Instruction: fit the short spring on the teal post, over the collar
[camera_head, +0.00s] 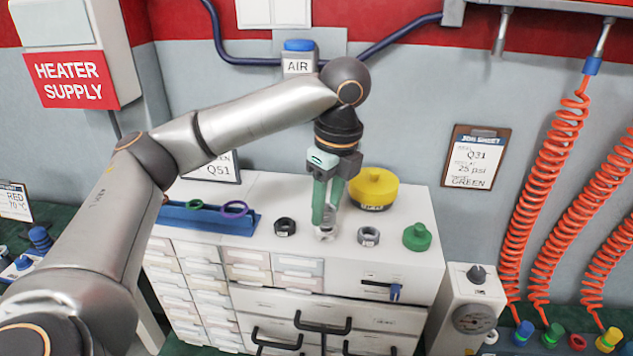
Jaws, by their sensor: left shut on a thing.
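My left gripper (325,230) points straight down at the white cabinet top, its green fingers shut on a small silvery thing (325,236). The thing is low, at or just above the surface, and mostly hidden by the fingertips; I cannot tell for certain whether it is the short spring. A black ring-shaped part (285,227) stands left of the gripper and a grey one (368,237) right of it; I cannot tell whether either is the collar. I cannot make out a teal post. My right gripper is not in view.
A blue rack (205,220) with rings lies left. Orange coiled hoses (545,165) hang at right.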

